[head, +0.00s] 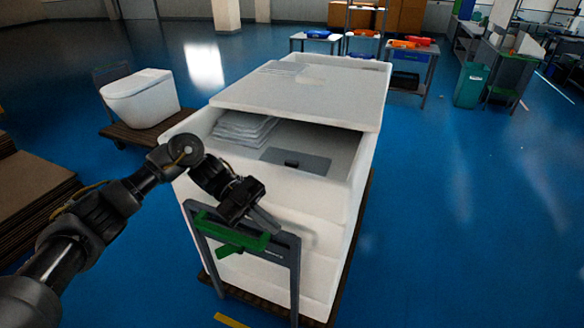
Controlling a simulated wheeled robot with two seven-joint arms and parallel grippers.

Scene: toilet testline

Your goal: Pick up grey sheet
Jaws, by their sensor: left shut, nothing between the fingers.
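A flat grey sheet (297,161) lies inside the open front part of a large white box (345,205). A small dark block shows on its front part. My left gripper (268,222) is in front of the box, nearer to me and lower in the picture than the sheet. It is shut and apart from the sheet. My right gripper is not in view.
A stack of pale folded pieces (241,128) lies left of the sheet in the box. A white lid panel (305,95) covers the box's back part. A grey frame with green parts (292,245) stands at the box's front.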

